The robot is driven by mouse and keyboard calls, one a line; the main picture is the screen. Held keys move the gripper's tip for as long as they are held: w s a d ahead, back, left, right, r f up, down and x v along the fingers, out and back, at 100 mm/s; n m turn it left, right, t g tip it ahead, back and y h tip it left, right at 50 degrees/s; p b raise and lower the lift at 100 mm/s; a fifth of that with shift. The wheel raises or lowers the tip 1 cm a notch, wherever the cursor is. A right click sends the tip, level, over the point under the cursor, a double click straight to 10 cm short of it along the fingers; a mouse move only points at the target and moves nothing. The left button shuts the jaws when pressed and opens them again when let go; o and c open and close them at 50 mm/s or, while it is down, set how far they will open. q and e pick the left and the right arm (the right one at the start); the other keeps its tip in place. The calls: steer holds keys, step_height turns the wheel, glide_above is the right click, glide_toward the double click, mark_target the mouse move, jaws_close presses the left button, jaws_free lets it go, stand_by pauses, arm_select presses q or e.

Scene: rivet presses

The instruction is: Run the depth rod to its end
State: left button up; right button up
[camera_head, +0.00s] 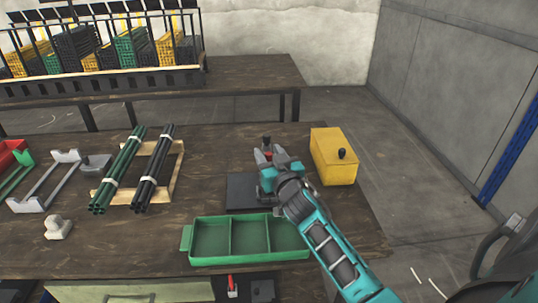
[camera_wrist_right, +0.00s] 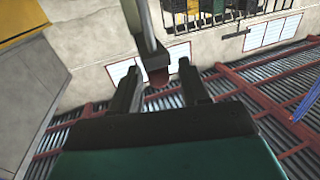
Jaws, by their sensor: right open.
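My right gripper (camera_head: 265,157) is open above a dark flat plate (camera_head: 240,192) on the brown bench. A small red part with a dark top (camera_head: 266,142) shows at its fingertips. In the right wrist view, a grey rod (camera_wrist_right: 140,20) comes in from the top edge and ends in a dark block with a reddish piece (camera_wrist_right: 158,77). This end lies between the two open fingers of the gripper (camera_wrist_right: 160,82); I cannot tell whether they touch it. Whether this rod is the depth rod is not clear. My left gripper is out of view.
A green divided tray (camera_head: 187,241) lies in front of the plate. A yellow box with a black knob (camera_head: 333,165) stands to the right. Bundles of green rods (camera_head: 118,172) and black rods (camera_head: 153,172) lie to the left. Bare bench shows between the bundles and plate.

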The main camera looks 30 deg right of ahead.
steer(key=shift+w, duration=0.15)
jaws_close()
stand_by(0.4)
